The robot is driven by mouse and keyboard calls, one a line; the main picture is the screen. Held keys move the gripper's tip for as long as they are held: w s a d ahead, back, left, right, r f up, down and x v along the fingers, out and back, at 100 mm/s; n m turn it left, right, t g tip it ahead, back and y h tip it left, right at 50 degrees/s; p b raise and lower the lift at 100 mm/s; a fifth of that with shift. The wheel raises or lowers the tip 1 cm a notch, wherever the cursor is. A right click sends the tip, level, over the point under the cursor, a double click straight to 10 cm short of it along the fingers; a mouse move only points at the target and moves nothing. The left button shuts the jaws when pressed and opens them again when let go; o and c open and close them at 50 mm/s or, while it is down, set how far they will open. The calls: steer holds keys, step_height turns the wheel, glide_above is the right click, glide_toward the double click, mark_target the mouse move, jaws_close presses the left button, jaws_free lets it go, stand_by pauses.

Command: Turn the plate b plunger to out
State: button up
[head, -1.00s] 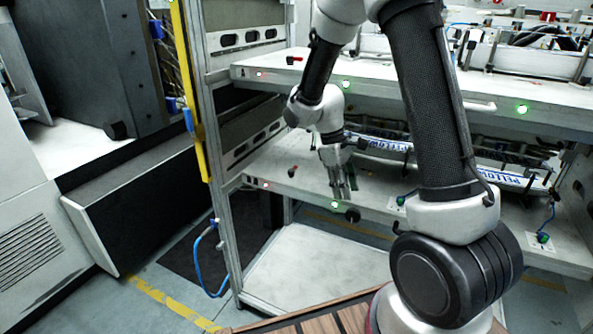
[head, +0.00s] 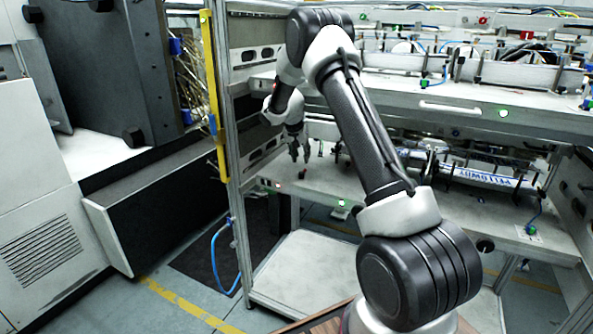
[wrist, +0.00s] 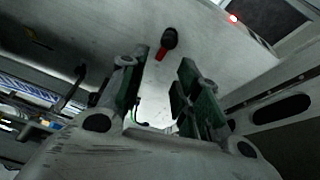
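A small black knob with a red lever (head: 303,174) stands on the lower plate (head: 385,215) near its left end. It is probably the plate b plunger, but no label can be read. In the wrist view the knob with its red lever (wrist: 168,42) lies ahead of the fingers, slightly right of centre, with the red part pointing down and left. My gripper (head: 300,155) is above the lower plate, close over the knob, pointing down. In the wrist view my gripper (wrist: 162,92) has its two green-grey fingers apart and nothing between them. The knob is clear of both fingers.
The upper plate (head: 470,122) overhangs at the right, close to my arm. The metal frame post (head: 228,150) and slotted side rail (wrist: 278,110) bound the left side. A red light (head: 277,185) and green light (head: 342,203) sit on the lower plate's front edge.

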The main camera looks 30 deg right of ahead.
mark_target(304, 170)
steer(key=shift+w+m, duration=0.15)
steer(key=shift+m, duration=0.65)
steer(key=shift+f, duration=0.15)
steer(key=x, duration=0.7)
steer(key=shift+w+d+f, duration=0.1)
steer(key=shift+w+f, duration=0.1)
steer(key=shift+f, duration=0.05)
jaws_close()
